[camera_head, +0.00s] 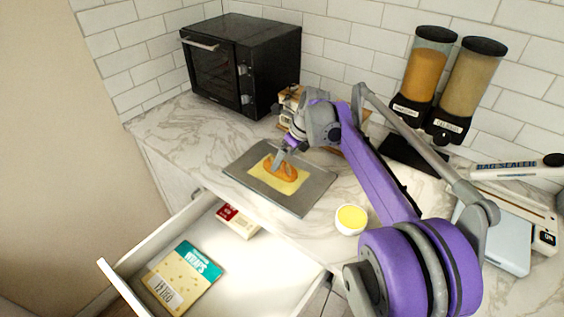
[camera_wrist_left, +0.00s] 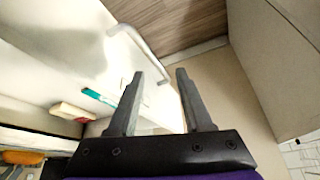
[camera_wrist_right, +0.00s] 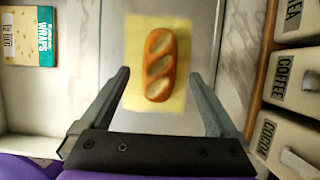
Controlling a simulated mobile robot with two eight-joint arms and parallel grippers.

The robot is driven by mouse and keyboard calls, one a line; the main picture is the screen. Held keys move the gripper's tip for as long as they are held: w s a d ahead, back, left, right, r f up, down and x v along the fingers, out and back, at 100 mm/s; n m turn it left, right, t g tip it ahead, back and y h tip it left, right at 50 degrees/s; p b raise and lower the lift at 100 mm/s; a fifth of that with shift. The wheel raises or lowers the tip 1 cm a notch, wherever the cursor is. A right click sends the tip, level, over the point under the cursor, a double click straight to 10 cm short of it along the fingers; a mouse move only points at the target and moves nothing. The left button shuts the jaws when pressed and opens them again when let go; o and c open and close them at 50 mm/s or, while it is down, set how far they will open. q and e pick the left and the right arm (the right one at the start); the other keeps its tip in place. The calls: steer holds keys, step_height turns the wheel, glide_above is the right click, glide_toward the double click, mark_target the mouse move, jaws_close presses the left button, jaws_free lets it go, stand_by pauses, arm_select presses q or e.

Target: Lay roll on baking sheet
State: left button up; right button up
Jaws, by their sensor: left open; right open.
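The roll (camera_head: 284,170) is brown and scored. It lies on a yellow sheet (camera_head: 286,186) on the grey baking sheet (camera_head: 307,199) on the counter. In the right wrist view the roll (camera_wrist_right: 159,64) lies lengthwise ahead of the fingers, on the yellow sheet (camera_wrist_right: 138,96). My right gripper (camera_head: 278,160) is at the roll in the head view, and its fingers (camera_wrist_right: 160,80) are open on either side with gaps to the roll. My left gripper (camera_wrist_left: 154,78) is open and empty near an open drawer, away from the roll.
A black toaster oven (camera_head: 243,62) stands at the back left. The open drawer (camera_head: 237,262) holds a wraps box (camera_head: 182,279). A small yellow-filled bowl (camera_head: 351,219) sits right of the baking sheet. Labelled canisters (camera_wrist_right: 295,76) stand close on the right.

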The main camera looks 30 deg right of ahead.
steer(key=v, duration=0.8)
steer(key=s+a+f+n, duration=0.2)
steer(key=s+a+n, duration=0.1)
steer(key=n, duration=0.1)
steer(key=s+a+f+n, duration=0.2)
steer(key=s+a+n, duration=0.2)
steer(key=n, duration=0.1)
steer(key=s+a+f+n+h, duration=0.1)
steer(key=s+a+f+n, duration=0.1)
steer(key=s+a+n, duration=0.1)
steer(key=shift+s+a+n, duration=0.4)
steer(key=shift+a+n, duration=0.15)
steer(key=shift+n, duration=0.55)
steer(key=s+a+f+n, duration=0.3)
steer(key=s+f+n, duration=0.3)
steer(key=s+n, duration=0.1)
steer(key=s+a+f+n+t, duration=0.1)
steer(key=s+a+f+n, duration=0.2)
steer(key=s+f+n, duration=0.3)
steer(key=s+n, duration=0.1)
steer(key=n, duration=0.3)
steer(key=shift+s+a+h, duration=0.15)
steer(key=shift+s+h, duration=0.25)
steer(key=shift+f, duration=0.1)
